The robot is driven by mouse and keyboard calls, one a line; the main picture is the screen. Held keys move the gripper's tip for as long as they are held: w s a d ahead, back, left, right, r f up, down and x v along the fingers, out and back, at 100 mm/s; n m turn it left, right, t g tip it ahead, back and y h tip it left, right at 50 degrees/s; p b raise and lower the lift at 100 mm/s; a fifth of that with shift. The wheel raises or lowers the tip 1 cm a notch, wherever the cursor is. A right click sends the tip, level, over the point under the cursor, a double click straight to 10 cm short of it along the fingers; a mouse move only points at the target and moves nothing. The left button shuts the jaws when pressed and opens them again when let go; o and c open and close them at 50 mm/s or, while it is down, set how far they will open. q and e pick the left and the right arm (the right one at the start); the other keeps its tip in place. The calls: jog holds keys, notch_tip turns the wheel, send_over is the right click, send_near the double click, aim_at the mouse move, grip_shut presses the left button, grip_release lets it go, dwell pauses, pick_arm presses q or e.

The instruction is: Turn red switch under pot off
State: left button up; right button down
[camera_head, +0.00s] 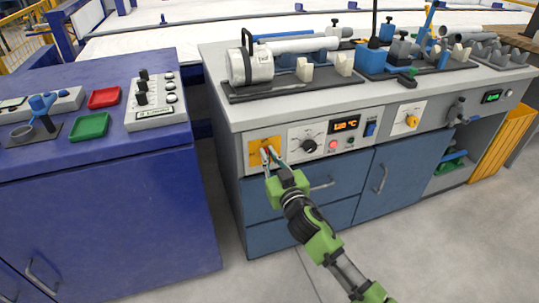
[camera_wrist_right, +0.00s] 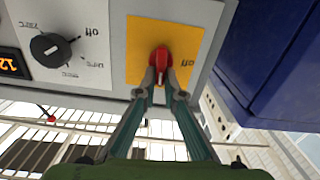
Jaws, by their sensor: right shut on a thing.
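The red switch (camera_wrist_right: 160,60) sits on a yellow plate (camera_wrist_right: 188,38) marked "off", seen close in the right wrist view. In the head view the yellow plate (camera_head: 256,146) is at the left end of the grey cabinet's front panel. My right gripper (camera_wrist_right: 162,80) has its two fingertips closed around the red switch. In the head view my right gripper (camera_head: 268,160) reaches up to the plate and partly hides the switch. The pot (camera_head: 251,66), a white and metal cylinder, lies on a dark base above. My left gripper is not in view.
A black knob (camera_head: 309,146), a temperature display (camera_head: 345,125) and a blue rocker switch (camera_head: 371,129) are right of the yellow plate. A yellow knob (camera_head: 411,121) is further right. A blue cabinet (camera_head: 110,215) stands at left, across a narrow gap.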

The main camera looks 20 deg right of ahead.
jog(key=n, duration=0.3)
jog(key=n+p, duration=0.1)
jog(key=n, duration=0.1)
jog(key=shift+a+r, duration=0.2)
jog(key=shift+a, duration=0.15)
jog(key=n, duration=0.2)
jog(key=shift+a+f+n+p, duration=0.2)
jog(key=shift+n+p, duration=0.1)
jog(key=shift+n, duration=0.1)
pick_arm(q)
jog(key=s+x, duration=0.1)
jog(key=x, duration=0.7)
pick_arm(e)
jog(key=n, duration=0.6)
jog(key=f+n, duration=0.1)
jog(key=n, duration=0.2)
jog(key=shift+a, duration=0.3)
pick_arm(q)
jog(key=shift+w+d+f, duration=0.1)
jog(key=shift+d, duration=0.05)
pick_arm(e)
jog(key=shift+f, duration=0.1)
